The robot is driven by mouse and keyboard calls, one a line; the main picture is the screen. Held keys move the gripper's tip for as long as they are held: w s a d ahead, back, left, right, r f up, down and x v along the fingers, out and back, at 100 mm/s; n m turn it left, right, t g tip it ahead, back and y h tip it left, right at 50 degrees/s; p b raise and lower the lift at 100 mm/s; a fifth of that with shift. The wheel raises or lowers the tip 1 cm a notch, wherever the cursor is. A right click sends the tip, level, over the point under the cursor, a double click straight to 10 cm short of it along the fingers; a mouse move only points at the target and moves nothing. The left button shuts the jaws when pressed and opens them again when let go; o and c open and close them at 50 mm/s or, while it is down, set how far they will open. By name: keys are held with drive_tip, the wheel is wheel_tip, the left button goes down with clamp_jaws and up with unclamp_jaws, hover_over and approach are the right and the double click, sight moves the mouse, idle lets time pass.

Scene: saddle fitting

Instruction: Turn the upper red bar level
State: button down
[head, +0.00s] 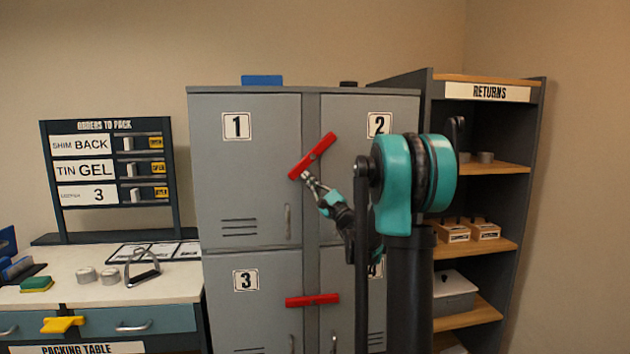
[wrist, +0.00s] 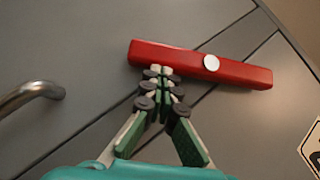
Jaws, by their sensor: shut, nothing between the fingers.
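The upper red bar (head: 313,155) sits on the grey lockers between doors 1 and 2. It is tilted, its right end higher than its left end. In the wrist view the red bar (wrist: 233,70) has a round silver pivot near its middle. My gripper (head: 306,176) is at the bar's lower left end. In the wrist view my gripper's fingertips (wrist: 160,72) are together and overlap the bar's edge left of the pivot; they hold nothing. Whether they touch the bar is hard to tell.
A lower red bar (head: 312,300) lies nearly level between the lower doors. A door handle (wrist: 34,97) stands out left of my gripper in the wrist view. The packing table (head: 100,290) is at the left and the returns shelf (head: 487,245) at the right.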

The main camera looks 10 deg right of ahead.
sight(295, 171)
drive_tip(key=shift+a+r, duration=0.3)
drive_tip(key=shift+a, duration=0.4)
drive_tip(key=shift+a+r, duration=0.3)
drive_tip(key=shift+a, duration=0.4)
drive_tip(key=shift+a+r, duration=0.85)
drive_tip(key=shift+r, duration=0.1)
wheel_tip(295, 171, down, 4)
drive_tip(key=shift+f, duration=0.25)
drive_tip(key=s+f, duration=0.6)
drive_tip(key=s, duration=0.1)
drive_tip(key=shift+f, duration=0.35)
drive_tip(key=shift+s, duration=0.1)
